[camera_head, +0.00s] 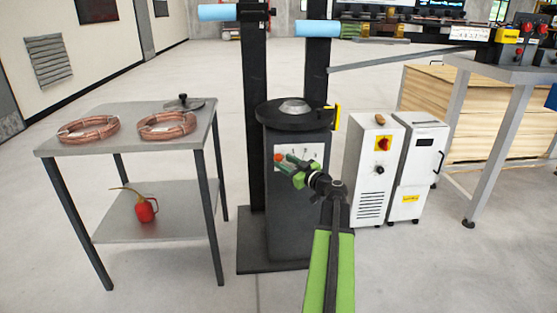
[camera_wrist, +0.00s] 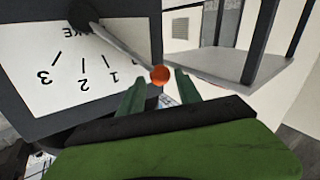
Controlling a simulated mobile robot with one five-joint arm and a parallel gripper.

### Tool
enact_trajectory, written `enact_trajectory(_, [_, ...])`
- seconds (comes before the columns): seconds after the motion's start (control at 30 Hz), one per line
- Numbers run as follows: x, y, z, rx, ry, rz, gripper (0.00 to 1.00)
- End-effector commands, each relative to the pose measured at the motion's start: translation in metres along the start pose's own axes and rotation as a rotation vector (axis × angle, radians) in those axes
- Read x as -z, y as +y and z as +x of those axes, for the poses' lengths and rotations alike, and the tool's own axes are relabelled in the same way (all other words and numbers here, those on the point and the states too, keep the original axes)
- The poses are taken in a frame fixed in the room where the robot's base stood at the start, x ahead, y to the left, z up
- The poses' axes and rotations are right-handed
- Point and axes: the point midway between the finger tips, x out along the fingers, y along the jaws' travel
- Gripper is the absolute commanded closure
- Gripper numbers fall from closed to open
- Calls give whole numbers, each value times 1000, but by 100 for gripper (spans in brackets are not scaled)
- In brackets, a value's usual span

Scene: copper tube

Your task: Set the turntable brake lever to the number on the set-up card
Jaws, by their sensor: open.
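The brake lever runs from a dark pivot over a white number plate (camera_head: 310,152) and ends in an orange knob (camera_head: 278,157). In the wrist view the plate (camera_wrist: 35,75) appears upside down, with marks 1, 2 and 3. The lever (camera_wrist: 125,47) lies beyond mark 1, on the side away from 2, and its knob (camera_wrist: 160,74) is near my fingertips. My gripper (camera_wrist: 160,85) is open, with a finger to each side of the knob; contact cannot be told. The turntable (camera_head: 295,112) tops a dark pedestal (camera_head: 297,205). No readable set-up card shows.
A grey table (camera_head: 190,150) with copper coils (camera_head: 88,130) stands left, a red oil can (camera_head: 146,209) on its lower shelf. White cabinets (camera_head: 370,180) stand close right of the pedestal. A yellow piece (camera_head: 336,117) sits at the turntable's right edge. Floor between table and pedestal is clear.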

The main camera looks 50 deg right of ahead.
Motion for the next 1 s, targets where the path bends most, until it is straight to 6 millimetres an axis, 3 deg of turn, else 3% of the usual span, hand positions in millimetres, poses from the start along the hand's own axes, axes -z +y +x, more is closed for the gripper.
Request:
enact_trajectory(0.1, [0,1,25,2,0,0,59])
enact_trajectory(0.2, [0,1,36,0,0,0,59])
enact_trajectory(0.57, [0,0,43,-1,-1,0,59])
enact_trajectory(0.9, [0,0,43,-1,-1,0,100])
enact_trajectory(1.0, [0,0,43,-1,-1,0,100])
